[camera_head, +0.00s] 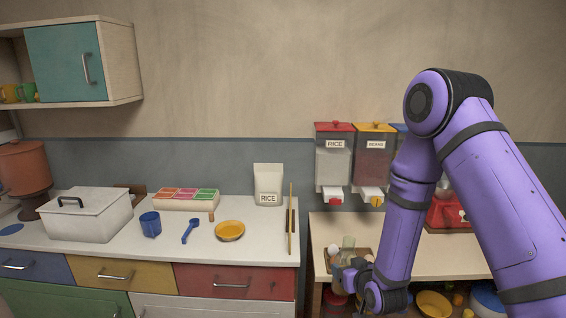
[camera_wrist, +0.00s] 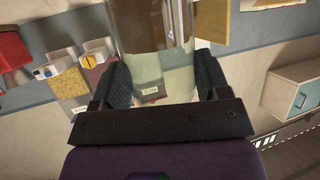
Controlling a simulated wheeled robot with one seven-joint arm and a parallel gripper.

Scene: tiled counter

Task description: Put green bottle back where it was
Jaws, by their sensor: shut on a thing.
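The green bottle (camera_head: 348,243) is pale, see-through green glass. In the head view it shows just above my gripper (camera_head: 352,270), over the lower counter on the right. In the wrist view the bottle (camera_wrist: 155,28) stands between the two dark fingers of my gripper (camera_wrist: 162,78), which is shut on it. The bottle's lower part is hidden by the gripper in the head view, so I cannot tell whether it touches the surface below.
A brown tray (camera_head: 368,255) and a white round-topped item (camera_head: 333,250) are close beside the bottle. Rice (camera_head: 333,165) and beans (camera_head: 374,165) dispensers hang above the lower counter (camera_head: 440,258).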

